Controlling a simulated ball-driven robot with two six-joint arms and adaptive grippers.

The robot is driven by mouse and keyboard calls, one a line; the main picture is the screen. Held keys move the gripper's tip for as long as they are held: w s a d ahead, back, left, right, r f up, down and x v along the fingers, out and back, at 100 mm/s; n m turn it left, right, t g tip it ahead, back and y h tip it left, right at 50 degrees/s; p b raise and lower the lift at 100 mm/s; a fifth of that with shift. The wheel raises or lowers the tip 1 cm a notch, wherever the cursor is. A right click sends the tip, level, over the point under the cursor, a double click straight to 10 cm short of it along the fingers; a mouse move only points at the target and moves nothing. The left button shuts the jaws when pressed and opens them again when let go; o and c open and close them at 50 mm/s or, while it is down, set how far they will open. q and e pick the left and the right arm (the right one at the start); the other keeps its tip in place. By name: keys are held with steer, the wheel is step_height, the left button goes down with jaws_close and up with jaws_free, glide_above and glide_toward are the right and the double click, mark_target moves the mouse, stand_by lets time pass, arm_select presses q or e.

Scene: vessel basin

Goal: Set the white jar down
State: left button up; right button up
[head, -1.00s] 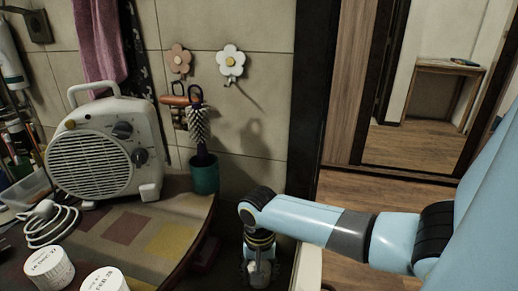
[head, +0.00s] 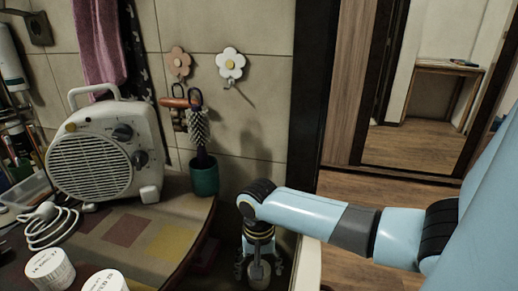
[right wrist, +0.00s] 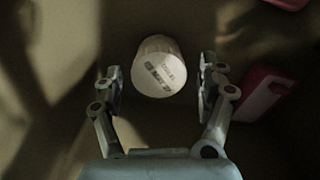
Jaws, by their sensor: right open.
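The white jar (right wrist: 158,68) with dark print shows in the right wrist view, at the middle between the fingertips of my right gripper (right wrist: 160,75). Visible gaps separate it from both fingers, and it looks upright on a dim brownish surface. In the head view my right gripper (head: 258,272) points down, fingers spread, in the low space right of the table. Whether the pale patch between its fingers there is the jar, I cannot tell. My left gripper is not in view.
Two similar white jars (head: 50,269) stand on the table at the lower left. A fan heater (head: 95,155) and a teal cup with a brush (head: 204,177) stand behind. Red-pink items (right wrist: 268,92) lie right of the gripper in the wrist view.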

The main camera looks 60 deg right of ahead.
step_height(320, 180, up, 10)
steer(key=p, duration=0.1)
steer(key=shift+f, duration=0.2)
stand_by(0.4)
